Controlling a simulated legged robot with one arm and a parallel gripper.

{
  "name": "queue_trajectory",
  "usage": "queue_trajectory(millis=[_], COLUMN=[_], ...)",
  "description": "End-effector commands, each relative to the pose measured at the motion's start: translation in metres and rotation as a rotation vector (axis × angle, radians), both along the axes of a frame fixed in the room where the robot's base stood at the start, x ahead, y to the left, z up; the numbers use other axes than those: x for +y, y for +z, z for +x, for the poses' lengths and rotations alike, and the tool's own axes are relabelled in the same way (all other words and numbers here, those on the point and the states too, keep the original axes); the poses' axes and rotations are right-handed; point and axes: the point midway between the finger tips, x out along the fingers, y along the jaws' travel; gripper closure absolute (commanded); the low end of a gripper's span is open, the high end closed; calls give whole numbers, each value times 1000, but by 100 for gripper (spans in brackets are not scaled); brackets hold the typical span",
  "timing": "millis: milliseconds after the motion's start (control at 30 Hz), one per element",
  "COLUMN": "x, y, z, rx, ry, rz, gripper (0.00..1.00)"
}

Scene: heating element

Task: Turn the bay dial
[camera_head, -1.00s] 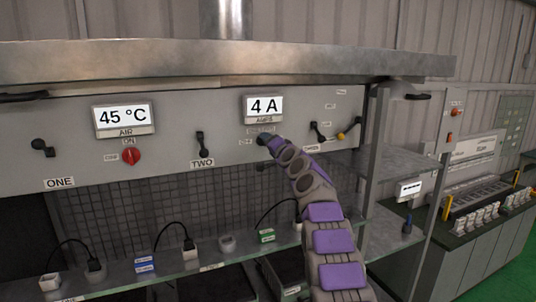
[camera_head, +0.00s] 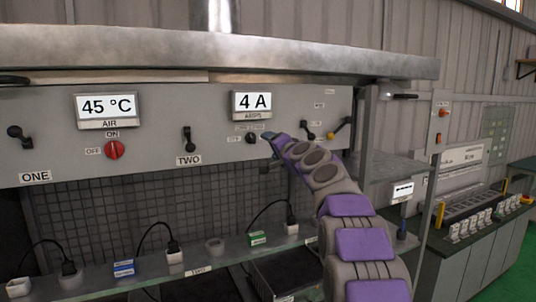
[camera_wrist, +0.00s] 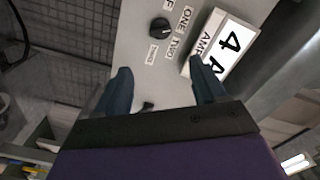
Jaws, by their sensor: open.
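A small black dial (camera_head: 251,138), ringed by small labels, sits on the grey panel (camera_head: 75,155) below the "4 A" display (camera_head: 252,104). My gripper (camera_head: 268,138) is just right of it in the head view. In the wrist view, the black dial (camera_wrist: 159,27) shows beyond the fingertips, with "ONE", "TWO" and "THREE" labels beside it. My gripper (camera_wrist: 162,82) is open there, its two dark fingers apart with nothing between them. The dial is apart from both fingers. A red dial (camera_head: 114,150) with "ON" and "OFF" labels sits below the "45 °C" display (camera_head: 104,108).
A metal hood edge (camera_head: 200,58) overhangs the panel. A shelf (camera_head: 200,268) with plugs and cables runs below. A second bench (camera_head: 465,250) stands at right.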

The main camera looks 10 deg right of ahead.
Motion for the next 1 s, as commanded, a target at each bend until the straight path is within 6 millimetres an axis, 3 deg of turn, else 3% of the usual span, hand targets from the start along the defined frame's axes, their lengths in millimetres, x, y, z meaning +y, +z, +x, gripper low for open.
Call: queue_trajectory(millis=[300, 800, 933, 1000], x=[-7, -9, 1, 15], y=[-1, -1, -12, -26], z=[-29, -34, -44, -57], rx=[-1, 2, 37, 83], ry=[0, 1, 23, 51], rz=[0, -1, -29, -67], gripper=[30, 30, 30, 30])
